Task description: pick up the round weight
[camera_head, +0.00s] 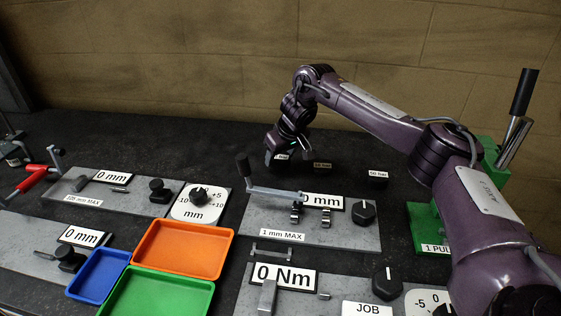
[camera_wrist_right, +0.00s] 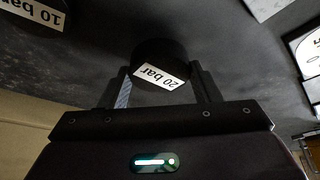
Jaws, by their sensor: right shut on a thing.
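The round weight (camera_wrist_right: 160,52) is a short black cylinder with a white "20 bar" label. In the right wrist view it sits between the two fingers of my right gripper (camera_wrist_right: 163,88), which is shut on it. In the head view my right gripper (camera_head: 281,150) reaches down at the back of the bench, and the weight is mostly hidden there apart from a bit of label. I cannot tell whether the weight touches the bench. My left gripper is not in view.
Another dark weight with a "10 bar" label (camera_wrist_right: 32,14) is close by in the wrist view. A "50 bar" weight (camera_head: 378,181) stands further right. Grey fixture plates, an orange tray (camera_head: 182,270) and a green jack (camera_head: 424,213) fill the front and right.

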